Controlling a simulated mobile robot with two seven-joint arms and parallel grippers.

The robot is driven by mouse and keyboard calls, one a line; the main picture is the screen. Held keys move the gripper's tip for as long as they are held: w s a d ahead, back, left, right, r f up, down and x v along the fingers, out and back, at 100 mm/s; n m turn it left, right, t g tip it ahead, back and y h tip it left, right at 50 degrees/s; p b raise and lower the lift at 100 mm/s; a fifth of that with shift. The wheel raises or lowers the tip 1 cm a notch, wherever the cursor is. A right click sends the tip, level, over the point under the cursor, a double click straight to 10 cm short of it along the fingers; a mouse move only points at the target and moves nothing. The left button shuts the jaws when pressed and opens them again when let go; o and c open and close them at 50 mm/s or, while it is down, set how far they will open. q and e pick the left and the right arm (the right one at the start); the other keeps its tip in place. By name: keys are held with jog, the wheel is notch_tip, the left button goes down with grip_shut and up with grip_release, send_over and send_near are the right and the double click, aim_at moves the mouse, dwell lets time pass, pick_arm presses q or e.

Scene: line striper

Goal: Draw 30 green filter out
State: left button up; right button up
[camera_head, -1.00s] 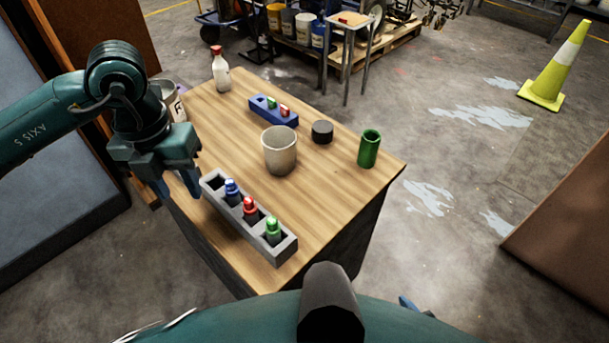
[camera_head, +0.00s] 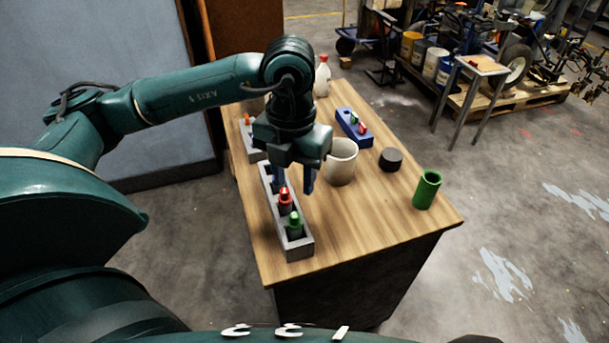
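A grey slotted rack (camera_head: 299,252) lies along the left side of the wooden table. A green filter (camera_head: 294,225) stands in its near end. A red filter (camera_head: 285,198) stands in the slot behind it. My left gripper (camera_head: 294,185) hangs over the far half of the rack, fingers pointing down and apart. No held object shows between them. The gripper hides the far slots, and the blue filter there cannot be made out. A small blue rack (camera_head: 346,129) farther back holds a small green piece and a small red piece. My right gripper is not in view.
A beige cup (camera_head: 341,165) stands close right of my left gripper. A dark round lid (camera_head: 391,160) and an open green cylinder (camera_head: 427,190) stand farther right. A red-capped bottle (camera_head: 322,80) stands at the back. The table's near right part is clear.

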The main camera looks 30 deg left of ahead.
aim_at(294, 215)
pick_arm(q)
notch_tip(294, 215, down, 8)
jog(key=b, duration=0.5)
jog(key=shift+a+f, duration=0.1)
jog(key=shift+f+b, duration=0.6)
jog(key=shift+b, duration=0.2)
jog(key=shift+f, duration=0.2)
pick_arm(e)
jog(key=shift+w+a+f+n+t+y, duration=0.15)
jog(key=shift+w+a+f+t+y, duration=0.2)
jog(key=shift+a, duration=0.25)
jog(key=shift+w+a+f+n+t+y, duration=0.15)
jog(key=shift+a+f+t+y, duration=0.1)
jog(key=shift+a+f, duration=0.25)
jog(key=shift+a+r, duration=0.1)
pick_arm(q)
jog(key=shift+b, duration=0.45)
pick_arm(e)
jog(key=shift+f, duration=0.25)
pick_arm(q)
jog(key=shift+c, duration=0.3)
grip_shut()
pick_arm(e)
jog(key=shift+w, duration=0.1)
